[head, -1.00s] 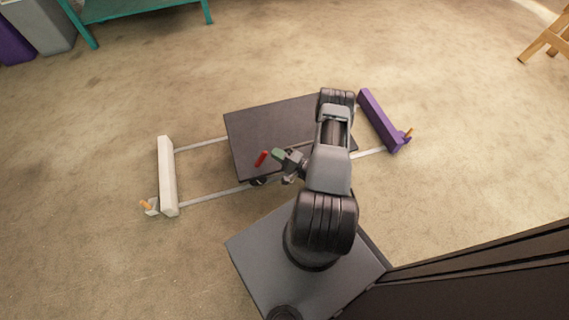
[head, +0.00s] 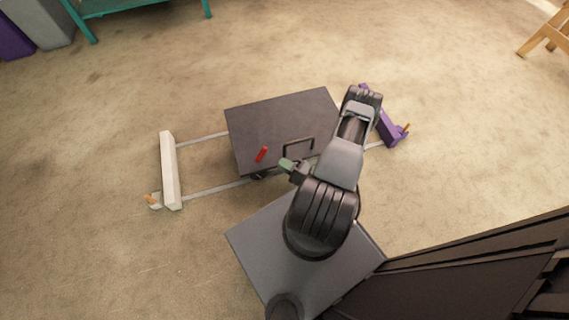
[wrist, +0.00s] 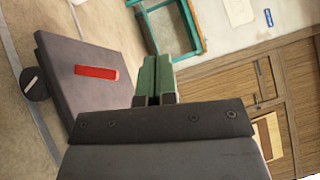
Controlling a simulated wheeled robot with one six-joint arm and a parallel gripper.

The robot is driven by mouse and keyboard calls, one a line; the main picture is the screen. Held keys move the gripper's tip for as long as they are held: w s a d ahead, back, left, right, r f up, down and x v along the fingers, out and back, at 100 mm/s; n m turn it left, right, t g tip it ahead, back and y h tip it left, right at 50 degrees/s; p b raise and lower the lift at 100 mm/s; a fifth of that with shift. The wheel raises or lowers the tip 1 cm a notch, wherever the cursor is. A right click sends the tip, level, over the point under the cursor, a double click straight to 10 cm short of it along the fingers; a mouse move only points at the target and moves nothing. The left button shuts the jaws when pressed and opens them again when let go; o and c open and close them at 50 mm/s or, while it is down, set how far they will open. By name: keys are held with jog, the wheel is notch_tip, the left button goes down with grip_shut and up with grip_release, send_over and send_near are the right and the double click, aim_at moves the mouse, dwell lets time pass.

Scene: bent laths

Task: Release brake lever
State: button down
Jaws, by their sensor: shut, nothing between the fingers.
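The red brake lever (head: 262,154) lies on the near left part of the dark cart's flat top (head: 280,114). In the wrist view the lever (wrist: 97,72) shows to the left of my fingers, on the dark top. My gripper (head: 286,164) is to the right of the lever in the head view, apart from it, near the cart's front edge. In the wrist view its green fingertips (wrist: 153,78) are together with nothing between them.
The cart sits on two pale rails (head: 213,191) between a white end bar (head: 171,170) and a purple end bar (head: 388,129). A teal-framed table (head: 92,28) and a wooden stand (head: 545,38) are far off. The floor around is clear.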

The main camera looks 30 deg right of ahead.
jog(key=shift+r, duration=0.1)
jog(key=a+r+n+g+h, duration=0.3)
jog(key=r+n+g, duration=0.1)
jog(key=r, duration=0.7)
jog(key=s+a+r+n+g+h, duration=0.1)
jog(key=r+n+g, duration=0.4)
jog(key=r, duration=0.6)
jog(key=a+r+n+g+h, duration=0.4)
jog(key=r+n+g+h, duration=0.1)
jog(key=r, duration=0.6)
jog(key=shift+s+a+g, duration=0.3)
jog(key=shift+d, duration=0.15)
